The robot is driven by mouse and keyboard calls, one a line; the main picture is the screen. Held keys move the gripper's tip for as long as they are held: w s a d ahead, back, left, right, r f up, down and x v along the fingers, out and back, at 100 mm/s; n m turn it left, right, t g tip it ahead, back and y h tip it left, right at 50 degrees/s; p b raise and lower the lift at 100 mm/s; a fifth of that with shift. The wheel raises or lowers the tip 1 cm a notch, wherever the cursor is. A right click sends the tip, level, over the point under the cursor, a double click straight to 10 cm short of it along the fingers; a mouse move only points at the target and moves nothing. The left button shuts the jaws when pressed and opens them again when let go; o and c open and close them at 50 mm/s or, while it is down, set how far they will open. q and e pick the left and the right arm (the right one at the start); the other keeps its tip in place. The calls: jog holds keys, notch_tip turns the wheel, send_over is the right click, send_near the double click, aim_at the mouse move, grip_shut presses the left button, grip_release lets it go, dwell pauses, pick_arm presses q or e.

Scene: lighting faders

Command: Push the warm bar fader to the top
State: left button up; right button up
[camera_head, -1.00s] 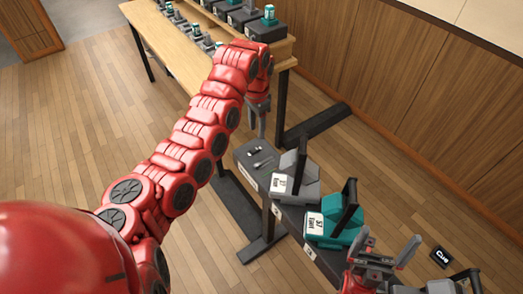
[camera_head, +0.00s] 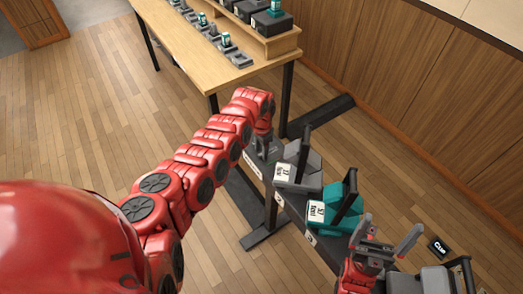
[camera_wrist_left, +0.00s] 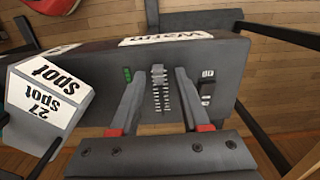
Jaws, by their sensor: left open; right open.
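The warm fader unit is a dark grey box with a white "Warm" label (camera_wrist_left: 165,40) in the left wrist view. A small ribbed grey fader knob (camera_wrist_left: 158,72) appears at the label end of a slot with white scale marks (camera_wrist_left: 161,100). My left gripper (camera_wrist_left: 159,78) is open, its two fingers on either side of the slot; I cannot tell whether they touch the knob. In the head view my left gripper (camera_head: 264,146) is low at the far end of the console and hides most of that unit. My right gripper (camera_head: 397,238) is open and empty.
A green light (camera_wrist_left: 127,74) and a dark switch (camera_wrist_left: 207,88) flank the slot. A grey "Spot" unit (camera_head: 298,169) and a teal unit (camera_head: 335,210) stand beside it with upright handles. A wooden table (camera_head: 180,62) stands behind. A "Cue" sign (camera_head: 439,246) is at right.

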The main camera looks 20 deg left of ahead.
pick_arm(q)
jog(key=shift+s, duration=0.1)
grip_shut()
dwell(1.4)
